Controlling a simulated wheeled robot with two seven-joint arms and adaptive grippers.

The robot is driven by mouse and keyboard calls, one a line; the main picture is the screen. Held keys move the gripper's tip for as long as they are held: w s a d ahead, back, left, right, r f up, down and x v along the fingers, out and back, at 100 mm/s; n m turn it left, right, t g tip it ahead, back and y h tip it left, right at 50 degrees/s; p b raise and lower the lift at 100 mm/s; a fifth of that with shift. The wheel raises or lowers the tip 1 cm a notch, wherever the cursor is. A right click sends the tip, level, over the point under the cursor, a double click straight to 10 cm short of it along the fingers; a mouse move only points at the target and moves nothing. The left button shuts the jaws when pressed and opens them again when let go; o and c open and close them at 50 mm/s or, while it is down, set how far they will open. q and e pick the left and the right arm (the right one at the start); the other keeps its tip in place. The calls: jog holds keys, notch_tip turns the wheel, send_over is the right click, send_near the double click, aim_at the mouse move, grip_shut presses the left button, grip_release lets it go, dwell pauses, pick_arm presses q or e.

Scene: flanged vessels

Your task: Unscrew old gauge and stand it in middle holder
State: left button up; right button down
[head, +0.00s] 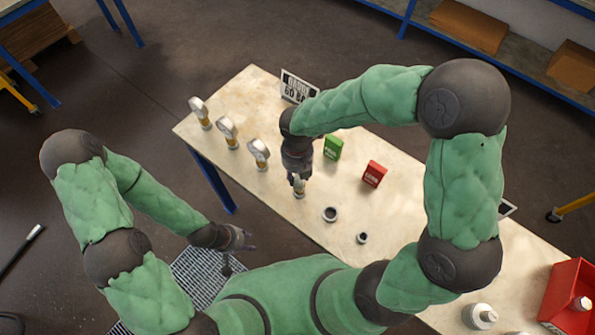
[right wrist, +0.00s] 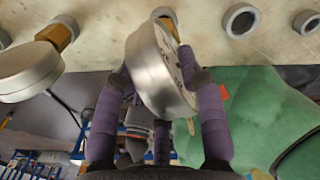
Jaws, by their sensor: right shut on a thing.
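My right gripper (head: 298,178) is shut on a round silver gauge (right wrist: 160,72), held between purple fingers in the right wrist view. The gauge's brass stem (right wrist: 170,27) points at the table top, beside a grey ring; I cannot tell whether it sits in it. Two open ring-shaped holders, a larger one (head: 330,214) and a smaller one (head: 362,238), stand on the table to the right of the held gauge. Three other gauges (head: 199,110), (head: 228,130), (head: 259,152) stand upright in a row to its left. My left gripper (head: 243,240) is off the table's near side, apart from everything; its jaws are unclear.
A green box (head: 333,147) and a red box (head: 374,174) stand on the table (head: 245,90) behind the row. A sign (head: 297,86) is at the back. A red bin (head: 570,297) and a white flanged part (head: 480,316) are at the right.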

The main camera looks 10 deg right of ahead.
jog(key=shift+f+b, duration=0.3)
jog(key=shift+f, duration=0.3)
jog(key=c, duration=0.7)
grip_release()
notch_tip(320, 180, up, 12)
